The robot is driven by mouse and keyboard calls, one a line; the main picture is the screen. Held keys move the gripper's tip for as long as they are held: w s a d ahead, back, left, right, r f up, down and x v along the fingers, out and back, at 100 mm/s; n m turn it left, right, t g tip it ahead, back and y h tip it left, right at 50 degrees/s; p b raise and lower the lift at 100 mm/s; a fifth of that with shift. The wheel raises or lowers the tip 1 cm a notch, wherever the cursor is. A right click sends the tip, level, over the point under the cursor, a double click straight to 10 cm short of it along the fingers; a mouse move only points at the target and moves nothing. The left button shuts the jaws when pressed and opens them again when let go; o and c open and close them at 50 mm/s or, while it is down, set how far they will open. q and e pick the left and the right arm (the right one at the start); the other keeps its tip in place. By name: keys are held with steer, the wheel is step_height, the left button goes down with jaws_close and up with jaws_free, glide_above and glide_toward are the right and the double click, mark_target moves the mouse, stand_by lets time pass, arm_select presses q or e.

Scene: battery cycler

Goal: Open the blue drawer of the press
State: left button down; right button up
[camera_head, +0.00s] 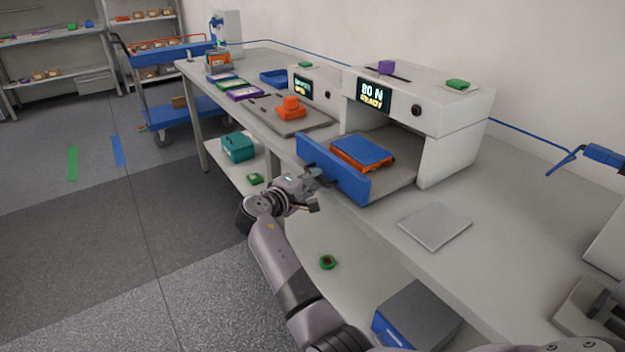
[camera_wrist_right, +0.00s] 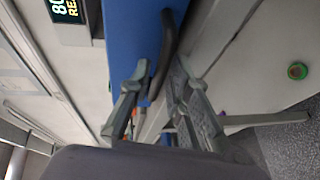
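The white press (camera_head: 452,110) on the bench has a lit display reading "80 N READY". Its blue drawer (camera_head: 334,170) stands out from the press front, with grey tray surface showing behind the blue panel. An orange and blue block (camera_head: 362,152) sits on that tray, inside the opening. My right gripper (camera_head: 318,190) is at the outer face of the blue panel. My left gripper is not in view.
A flat grey plate (camera_head: 435,226) lies on the bench right of the drawer. A second, smaller machine (camera_head: 316,86) stands left of the press, with an orange part (camera_head: 291,108) before it. A grey box with a blue front (camera_head: 417,318) is on the lower shelf.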

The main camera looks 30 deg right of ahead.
steer(key=v, duration=0.7)
steer(key=shift+a, duration=0.25)
steer(key=shift+s, duration=0.15)
